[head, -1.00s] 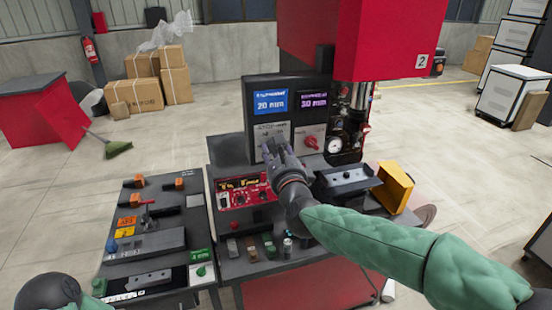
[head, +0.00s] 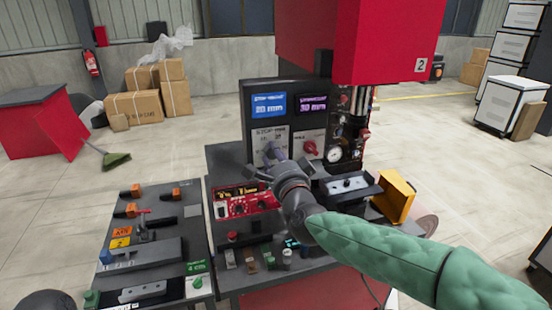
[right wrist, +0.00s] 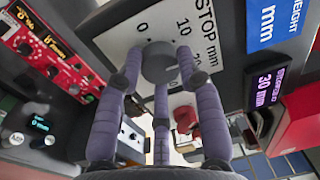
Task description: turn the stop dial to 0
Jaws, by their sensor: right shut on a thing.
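The stop dial is a grey round knob (right wrist: 158,64) on a white plate marked "STOP mm" (right wrist: 205,30), with 0, 10 and 20 around it. A pale mark on the knob appears to face the 20 side. My right gripper (right wrist: 160,72) is shut on the knob, its purple-grey fingers around it. In the head view the right gripper (head: 274,156) reaches the plate and mostly hides the dial. The blue screen (head: 269,105) above the plate appears to read 20 mm.
A red knob (head: 310,147) sits on the plate just right of the stop dial, below a purple 30 mm screen (head: 312,103). A red control panel (head: 243,203) lies below left. A yellow bin (head: 396,196) and a gauge (head: 334,155) stand to the right.

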